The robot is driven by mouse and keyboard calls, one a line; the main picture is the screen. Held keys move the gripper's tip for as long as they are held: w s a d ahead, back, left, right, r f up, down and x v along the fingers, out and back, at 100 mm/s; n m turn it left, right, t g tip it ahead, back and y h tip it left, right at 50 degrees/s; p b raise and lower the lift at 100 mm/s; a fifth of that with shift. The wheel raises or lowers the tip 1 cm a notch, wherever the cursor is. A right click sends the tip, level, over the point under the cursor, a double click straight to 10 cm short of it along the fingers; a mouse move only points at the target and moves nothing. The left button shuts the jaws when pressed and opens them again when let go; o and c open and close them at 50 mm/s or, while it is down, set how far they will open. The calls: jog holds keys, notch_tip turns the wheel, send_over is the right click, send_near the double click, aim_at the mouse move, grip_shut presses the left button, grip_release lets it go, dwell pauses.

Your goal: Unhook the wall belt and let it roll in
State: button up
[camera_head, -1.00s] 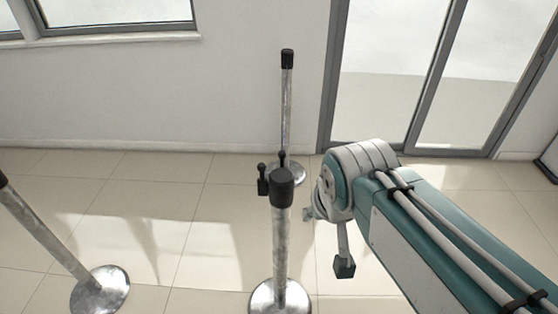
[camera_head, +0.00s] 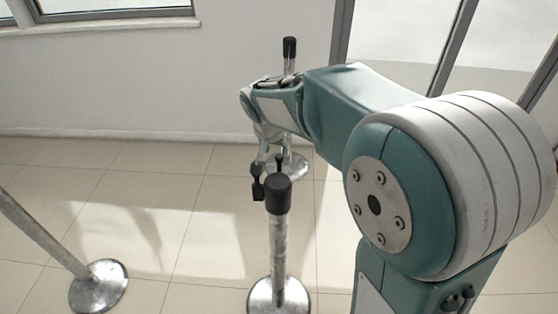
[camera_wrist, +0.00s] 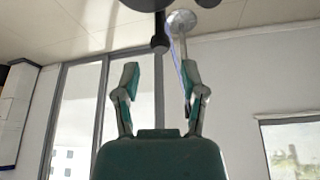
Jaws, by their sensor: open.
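My gripper (camera_head: 271,155) is open, fingers pointing down just above the near post's black head (camera_head: 278,194). A black knobbed clip (camera_head: 257,183) sits at the left of that head, and a smaller black knob shows behind it, near the fingertips. In the wrist view, which appears upside down, my gripper (camera_wrist: 160,80) has both fingers spread, with a black knob (camera_wrist: 160,45) at the top between them; no contact shows. A thin bluish strip (camera_wrist: 177,62) runs beside the far post; I cannot tell whether it is the belt.
The far post (camera_head: 290,48) stands by the white wall (camera_head: 240,50), partly hidden by my arm. Another post (camera_head: 40,235) stands at left on a round base. Glass doors (camera_head: 400,40) are at right. The tiled floor (camera_head: 200,230) between the posts is clear.

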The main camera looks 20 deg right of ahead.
aim_at(278, 158)
jog(key=x, duration=0.8)
jog(key=shift+w+f, duration=0.1)
jog(key=shift+f, duration=0.3)
grip_shut()
